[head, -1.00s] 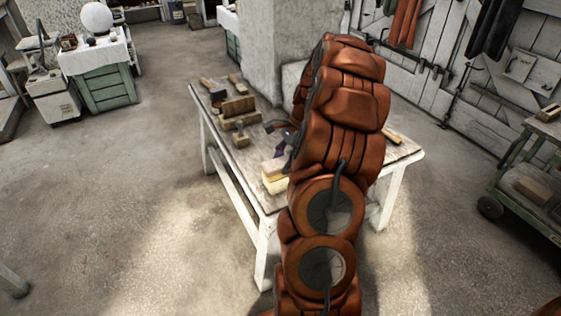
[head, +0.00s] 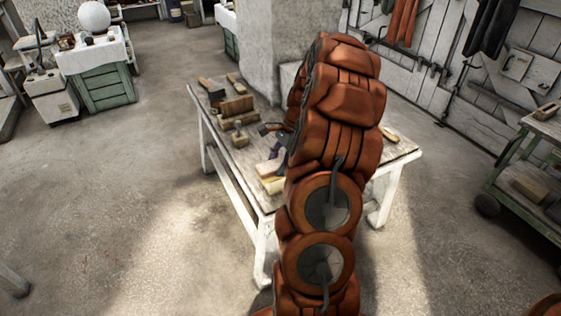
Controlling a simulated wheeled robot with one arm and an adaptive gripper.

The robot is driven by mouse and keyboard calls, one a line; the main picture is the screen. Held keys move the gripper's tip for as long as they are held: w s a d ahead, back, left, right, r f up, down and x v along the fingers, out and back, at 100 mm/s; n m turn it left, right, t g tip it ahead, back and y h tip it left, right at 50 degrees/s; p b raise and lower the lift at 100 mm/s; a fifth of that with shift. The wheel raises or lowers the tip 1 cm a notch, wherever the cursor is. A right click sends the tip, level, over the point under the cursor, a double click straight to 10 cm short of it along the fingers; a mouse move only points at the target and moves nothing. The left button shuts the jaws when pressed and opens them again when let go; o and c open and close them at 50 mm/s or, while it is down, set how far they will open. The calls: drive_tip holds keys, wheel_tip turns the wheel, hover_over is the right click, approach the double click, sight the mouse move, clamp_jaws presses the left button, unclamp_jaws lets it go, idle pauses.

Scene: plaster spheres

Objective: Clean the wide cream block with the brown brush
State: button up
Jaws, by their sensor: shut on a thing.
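The wide cream block (head: 272,185) lies on the white worktable near its front left edge, just left of my arm. My gripper (head: 277,152) is low over the table, right above the block, and partly hidden behind my arm. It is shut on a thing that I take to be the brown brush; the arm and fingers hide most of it. I cannot tell whether the brush touches the block.
The white worktable (head: 226,150) also bears a brown block (head: 236,105), a small wooden tool (head: 240,138) and a dark-headed brush (head: 212,90) at the far left. A green cart (head: 531,190) stands at right.

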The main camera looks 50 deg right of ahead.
drive_tip(key=shift+w+a+p, duration=0.15)
drive_tip(key=shift+w+a, duration=0.05)
drive_tip(key=shift+a, duration=0.3)
drive_tip(key=shift+w+a+p, duration=0.15)
drive_tip(key=shift+a, duration=0.3)
drive_tip(key=shift+d, duration=0.1)
drive_tip(key=shift+s+d+p, duration=0.15)
drive_tip(key=shift+s+d, duration=0.1)
drive_tip(key=shift+d, duration=0.4)
drive_tip(key=shift+s+d+p, duration=0.15)
drive_tip(key=shift+s+d, duration=0.1)
drive_tip(key=shift+d, duration=0.45)
drive_tip(key=shift+s+d+p, duration=0.15)
drive_tip(key=shift+s+d, duration=0.1)
drive_tip(key=shift+d, duration=0.4)
drive_tip(key=shift+a, duration=0.15)
drive_tip(key=shift+w+a+p, duration=0.2)
drive_tip(key=shift+w+a, duration=0.05)
drive_tip(key=shift+a, duration=0.4)
drive_tip(key=shift+w+a+p, duration=0.25)
drive_tip(key=shift+a, duration=0.4)
drive_tip(key=shift+w+a+p, duration=0.2)
drive_tip(key=shift+w+a, duration=0.05)
drive_tip(key=shift+a, duration=0.4)
drive_tip(key=shift+s+d+r+p, duration=0.2)
drive_tip(key=shift+d+r, duration=0.15)
drive_tip(key=shift+d, duration=0.2)
drive_tip(key=shift+s+d+r+p, duration=0.2)
drive_tip(key=shift+d+r, duration=0.1)
drive_tip(key=shift+d, duration=0.2)
